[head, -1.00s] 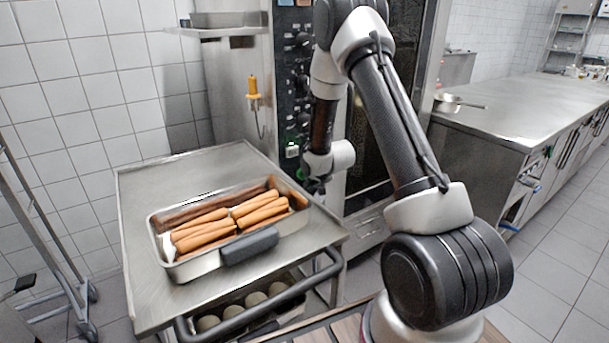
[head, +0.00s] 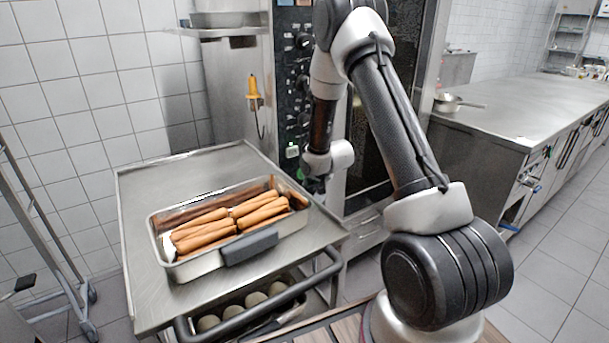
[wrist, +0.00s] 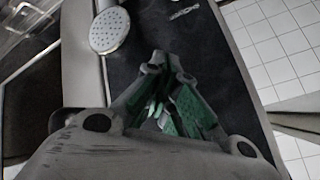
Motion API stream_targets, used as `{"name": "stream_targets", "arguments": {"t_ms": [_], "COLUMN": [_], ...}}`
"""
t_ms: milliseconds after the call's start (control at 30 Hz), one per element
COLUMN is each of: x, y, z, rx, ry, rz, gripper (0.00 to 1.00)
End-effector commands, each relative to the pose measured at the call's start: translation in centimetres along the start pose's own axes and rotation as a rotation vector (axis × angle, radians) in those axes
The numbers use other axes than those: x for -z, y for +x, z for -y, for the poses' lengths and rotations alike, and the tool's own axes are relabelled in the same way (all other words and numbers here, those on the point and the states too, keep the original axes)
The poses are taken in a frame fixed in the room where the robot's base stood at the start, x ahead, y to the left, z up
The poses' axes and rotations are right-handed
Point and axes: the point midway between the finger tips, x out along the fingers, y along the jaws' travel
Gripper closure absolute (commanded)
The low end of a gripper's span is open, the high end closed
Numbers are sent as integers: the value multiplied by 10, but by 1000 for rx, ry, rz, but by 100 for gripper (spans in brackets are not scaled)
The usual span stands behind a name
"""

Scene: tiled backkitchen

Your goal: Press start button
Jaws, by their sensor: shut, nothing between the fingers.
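The oven's dark control panel (head: 300,60) stands behind the cart, with a column of black knobs. My gripper (head: 316,185) is small and dark in the head view, in front of the panel's lower part. In the wrist view my gripper (wrist: 165,65) is shut and empty, pointed at the dark panel (wrist: 205,30). Green shows between its fingers. I cannot tell whether the tips touch the panel, and no button is clear in the wrist view.
A steel cart (head: 150,290) stands in front of the oven, bearing a metal tray (head: 195,268) of sausages. A yellow-handled probe (head: 253,88) hangs on the oven's side. A shower head (wrist: 110,30) is close to my gripper. A steel counter (head: 520,105) lies to the right.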

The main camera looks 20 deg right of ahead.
Motion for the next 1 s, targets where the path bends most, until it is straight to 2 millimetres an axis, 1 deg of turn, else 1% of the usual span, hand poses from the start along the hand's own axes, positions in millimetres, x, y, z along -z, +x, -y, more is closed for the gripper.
{"name": "stream_targets", "arguments": {"t_ms": [133,1000], "x": [3,6], "y": [3,8], "z": [3,6], "rx": [1,0], "ry": [0,0], "rz": [-1,0], "gripper": [100,100]}}
